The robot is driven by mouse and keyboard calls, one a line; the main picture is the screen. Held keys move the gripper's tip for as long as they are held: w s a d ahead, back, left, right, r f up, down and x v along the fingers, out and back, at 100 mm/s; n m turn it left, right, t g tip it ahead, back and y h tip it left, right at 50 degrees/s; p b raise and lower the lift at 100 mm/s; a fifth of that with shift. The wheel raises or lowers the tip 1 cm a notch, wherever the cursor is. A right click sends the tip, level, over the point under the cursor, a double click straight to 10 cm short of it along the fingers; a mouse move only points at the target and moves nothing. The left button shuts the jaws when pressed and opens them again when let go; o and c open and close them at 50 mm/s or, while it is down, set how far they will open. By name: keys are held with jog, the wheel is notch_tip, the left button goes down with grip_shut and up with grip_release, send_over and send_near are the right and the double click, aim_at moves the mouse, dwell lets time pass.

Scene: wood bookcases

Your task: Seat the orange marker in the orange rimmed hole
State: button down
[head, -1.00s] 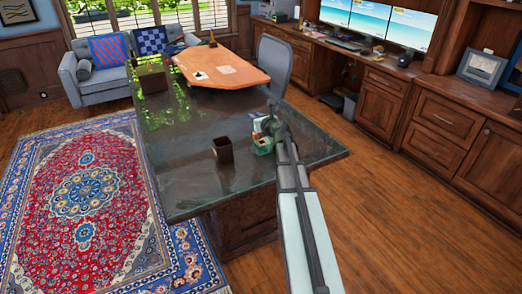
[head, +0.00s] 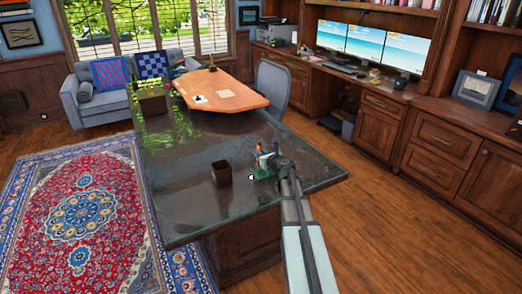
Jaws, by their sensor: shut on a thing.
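My gripper (head: 266,160) is over the right part of the dark glossy desk, at a small green holder (head: 262,174). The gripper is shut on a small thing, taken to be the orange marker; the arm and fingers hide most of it. Small upright coloured bits, orange and purple among them, show just behind the gripper, too small to tell apart. The holder is partly covered by the gripper, and its orange rimmed hole cannot be made out. I cannot tell whether the marker touches the holder.
A dark brown open square cup (head: 221,174) stands left of the holder. A dark box (head: 151,101) sits at the desk's far left. The desk's (head: 185,205) front left surface is clear. Its right edge is close to my arm.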

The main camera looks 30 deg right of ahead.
jog(key=c, duration=1)
grip_release()
jog(key=shift+o, duration=0.2)
jog(key=shift+s+r, duration=0.1)
jog(key=shift+s, duration=0.05)
jog(key=shift+o, duration=0.2)
jog(key=v, duration=1.1)
jog(key=shift+s, duration=0.4)
